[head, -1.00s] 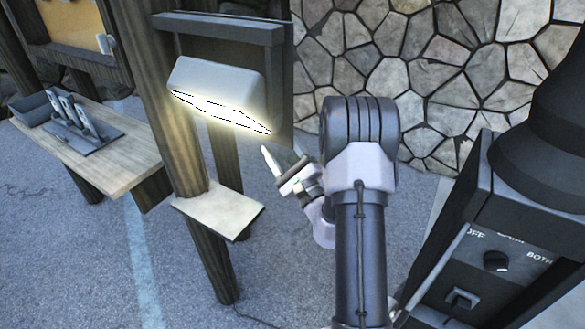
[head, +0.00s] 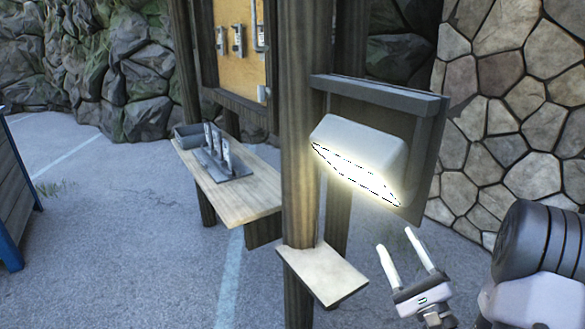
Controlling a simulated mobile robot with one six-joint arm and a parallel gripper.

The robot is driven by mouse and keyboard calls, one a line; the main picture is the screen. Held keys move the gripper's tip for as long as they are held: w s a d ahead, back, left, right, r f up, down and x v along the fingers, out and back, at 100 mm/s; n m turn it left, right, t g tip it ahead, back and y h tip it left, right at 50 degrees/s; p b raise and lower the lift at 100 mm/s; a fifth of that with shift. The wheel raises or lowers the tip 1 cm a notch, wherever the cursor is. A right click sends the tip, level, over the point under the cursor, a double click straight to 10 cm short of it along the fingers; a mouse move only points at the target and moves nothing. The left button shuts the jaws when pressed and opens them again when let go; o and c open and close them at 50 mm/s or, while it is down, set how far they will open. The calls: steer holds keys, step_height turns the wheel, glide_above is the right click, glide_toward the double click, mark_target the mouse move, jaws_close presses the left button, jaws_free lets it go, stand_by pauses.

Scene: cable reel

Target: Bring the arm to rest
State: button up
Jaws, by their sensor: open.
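My gripper (head: 402,248) is in the lower right of the head view, with its two pale fingers apart and nothing between them. It points up and away from me, in front of the wall lamp and to the right of the small shelf. My arm (head: 535,265) is partly in view at the right edge; the rest of it is cut off by the frame.
A wooden bench (head: 240,200) holds a rack of tools (head: 222,160). A blue-edged cabinet (head: 12,200) stands far left. The paved ground between is clear.

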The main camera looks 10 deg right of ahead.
steer(key=s+a+r+n+g+y, duration=0.2)
steer(key=a+n+g+y, duration=0.25)
steer(key=a, duration=0.35)
steer(key=s+a+r+n+g+y, duration=0.2)
steer(key=a+n+g+y, duration=0.25)
steer(key=a, duration=0.45)
steer(key=s+a+r+n+g+y, duration=0.2)
steer(key=a+n+g+y, duration=0.2)
steer(key=a+y, duration=0.3)
steer(key=s+a+f+n+g+h, duration=0.3)
steer(key=s+a+g, duration=0.2)
steer(key=s, duration=0.1)
steer(key=s+a+f+n+g+h, duration=0.2)
steer(key=s+a+n+g+h, duration=0.15)
steer(key=s, duration=0.25)
steer(key=s+d+f+h, duration=0.2)
steer(key=s+f+h, duration=0.1)
steer(key=s+h, duration=0.1)
steer(key=w+d+r+t+h, duration=0.2)
steer(key=d+r+t+h, duration=0.1)
steer(key=d+t+h, duration=0.1)
steer(key=shift+w+d+n+h, duration=0.2)
steer(key=shift+d+n+h, duration=0.15)
steer(key=shift+d+h, duration=0.6)
steer(key=shift+d+t, duration=0.15)
steer(key=shift+t, duration=0.1)
